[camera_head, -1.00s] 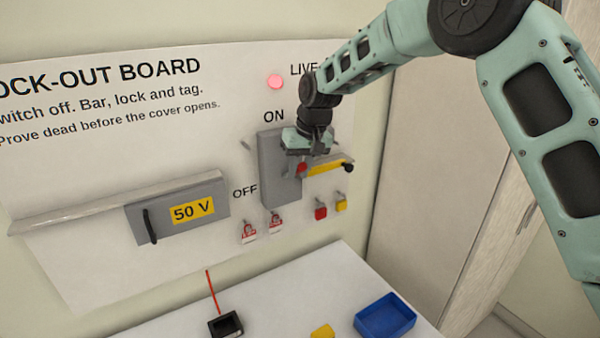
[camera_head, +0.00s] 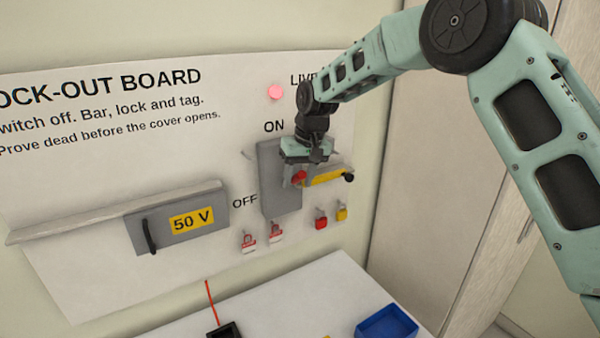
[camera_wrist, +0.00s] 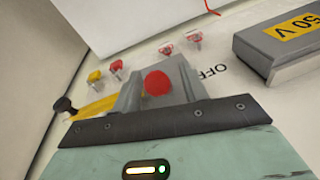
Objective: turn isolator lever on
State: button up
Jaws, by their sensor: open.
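The grey isolator box (camera_head: 282,200) is on the board between the ON and OFF labels. A red knob (camera_head: 299,177) shows at its right side, just under my gripper (camera_head: 303,172). In the wrist view the red knob (camera_wrist: 156,82) appears between my two grey fingers, which are apart. I cannot tell whether either finger touches it. A yellow bar (camera_head: 325,177) with a black end (camera_head: 348,177) sticks out to the right of the box. My gripper hides the box's upper right part and any lever arm behind the knob.
The lamp (camera_head: 275,91) by LIVE glows pinkish red. A grey 50 V cover (camera_head: 180,219) is at left. A blue tray (camera_head: 387,324) is on the white bench (camera_head: 300,287).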

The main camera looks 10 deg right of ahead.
jog(key=b+v, duration=0.6)
jog(key=v, duration=1.1)
jog(key=shift+r, duration=0.25)
jog(key=shift+d, duration=0.1)
jog(key=s+a+f+n+b, duration=0.1)
jog(key=s+a+f+b, duration=0.2)
jog(key=s+f, duration=0.4)
jog(key=s+a+f+n+g+b, duration=0.1)
jog(key=s+a+f+b, duration=0.2)
jog(key=s+f, duration=0.35)
jog(key=s+a+f+n+b, duration=0.2)
jog(key=s+a+f+b, duration=0.15)
jog(key=s+f, duration=0.4)
jog(key=s+d+f+n+b, duration=0.1)
jog(key=s+d+f+b, duration=0.1)
jog(key=s+f, duration=0.5)
jog(key=s+d+f+h+b, duration=0.1)
jog(key=s+d+f+b, duration=0.2)
jog(key=s+f, duration=0.5)
jog(key=s, duration=0.4)
jog(key=shift+s+d+f+n+b, duration=0.3)
jog(key=shift+s+d+n, duration=0.05)
jog(key=shift+s+n, duration=0.05)
